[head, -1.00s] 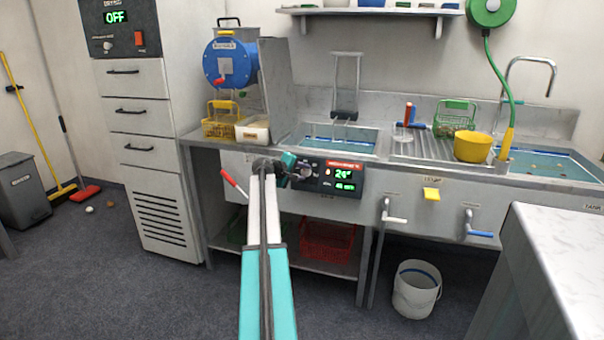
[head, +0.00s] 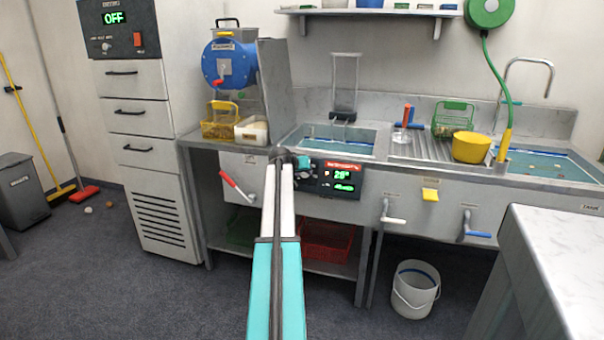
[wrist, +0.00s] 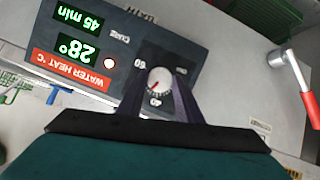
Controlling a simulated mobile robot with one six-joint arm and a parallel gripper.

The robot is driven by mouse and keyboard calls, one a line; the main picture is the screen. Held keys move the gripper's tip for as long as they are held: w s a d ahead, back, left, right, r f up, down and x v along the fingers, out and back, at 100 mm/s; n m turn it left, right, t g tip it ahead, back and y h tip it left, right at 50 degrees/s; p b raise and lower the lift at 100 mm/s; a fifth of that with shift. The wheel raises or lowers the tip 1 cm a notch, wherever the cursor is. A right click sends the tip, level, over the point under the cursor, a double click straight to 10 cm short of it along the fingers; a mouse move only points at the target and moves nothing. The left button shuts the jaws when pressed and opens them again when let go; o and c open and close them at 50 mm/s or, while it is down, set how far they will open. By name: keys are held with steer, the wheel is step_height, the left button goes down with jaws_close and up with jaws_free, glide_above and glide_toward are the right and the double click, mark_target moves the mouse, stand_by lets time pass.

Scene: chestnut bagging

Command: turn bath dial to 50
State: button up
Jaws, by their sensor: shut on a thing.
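The bath dial (wrist: 158,80) is a pale round knob with a red mark, set in a dark control panel (wrist: 120,33) with numbers around it. My gripper (wrist: 161,92) is shut on the dial, one dark finger on each side. The panel's green display (wrist: 76,49) reads 28° above a red WATER HEAT °C label, upside down in the wrist view. In the head view my gripper (head: 301,168) is at the left end of the panel (head: 340,180) and hides the dial.
A red-handled lever (head: 235,185) is on the bench front left of the panel and also shows in the wrist view (wrist: 295,75). A white counter (head: 555,250) stands at front right.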

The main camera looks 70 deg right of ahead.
steer(key=m+t, duration=0.1)
steer(key=m, duration=0.2)
steer(key=shift+s+f+m+t, duration=0.1)
steer(key=shift+s+m+t, duration=0.1)
steer(key=shift+m+t, duration=0.15)
stand_by(0.4)
steer(key=o, duration=1.1)
steer(key=shift+c, duration=0.2)
steer(key=shift+a, duration=0.15)
steer(key=p+v, duration=0.1)
steer(key=v, duration=1.2)
steer(key=shift+a+r, duration=0.2)
steer(key=shift+r, duration=0.1)
